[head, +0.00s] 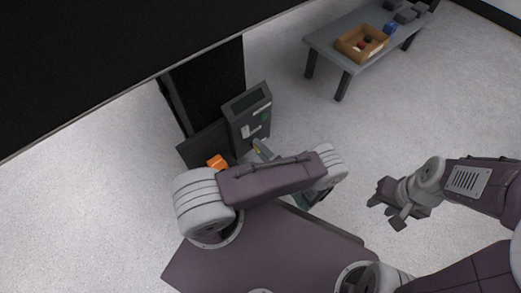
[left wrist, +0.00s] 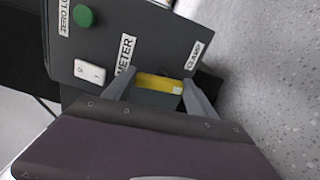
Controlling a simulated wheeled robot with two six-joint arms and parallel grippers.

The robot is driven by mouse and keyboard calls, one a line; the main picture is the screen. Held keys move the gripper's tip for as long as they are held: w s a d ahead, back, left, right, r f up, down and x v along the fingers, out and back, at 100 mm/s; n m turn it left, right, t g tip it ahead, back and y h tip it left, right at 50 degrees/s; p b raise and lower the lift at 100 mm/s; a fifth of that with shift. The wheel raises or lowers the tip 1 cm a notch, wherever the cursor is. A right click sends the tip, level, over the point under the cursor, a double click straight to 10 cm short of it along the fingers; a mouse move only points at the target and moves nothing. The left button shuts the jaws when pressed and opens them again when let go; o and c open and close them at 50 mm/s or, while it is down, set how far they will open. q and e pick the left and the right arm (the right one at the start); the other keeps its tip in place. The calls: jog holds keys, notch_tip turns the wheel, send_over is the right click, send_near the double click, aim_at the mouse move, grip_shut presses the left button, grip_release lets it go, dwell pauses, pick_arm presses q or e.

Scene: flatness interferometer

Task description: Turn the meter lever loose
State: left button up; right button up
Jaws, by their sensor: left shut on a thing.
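The grey instrument box (head: 248,115) stands beyond my left arm in the head view. The left wrist view shows its panel (left wrist: 125,25) close up, with labels reading METER and CLAMP. A yellow lever (left wrist: 158,83) sits between these labels, and my left gripper (left wrist: 160,92) is shut on it, one grey finger at each end. In the head view my left gripper (head: 264,151) is small and partly hidden by its own arm, close to the front of the box. My right gripper (head: 387,208) hangs over the floor at right, fingers apart and empty.
The panel also has a green button (left wrist: 83,16) and a white rocker switch (left wrist: 90,71). An orange block (head: 217,162) is left of the box. A large black surface (head: 100,60) fills the upper left. A bench (head: 335,50) with a wooden tray (head: 350,51) stands upper right; open floor lies between.

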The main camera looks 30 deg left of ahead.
pick_arm(q)
jog(key=shift+m, duration=0.6)
jog(key=o, duration=1.4)
jog(key=shift+c, duration=0.2)
jog(key=r+p, duration=0.4)
jog(key=r, duration=0.1)
jog(key=shift+w+d+p, duration=0.1)
jog(key=shift+d+p, duration=0.2)
jog(key=d+r+p, duration=0.3)
jog(key=d+r, duration=0.3)
jog(key=d, duration=0.5)
jog(key=shift+p, duration=0.35)
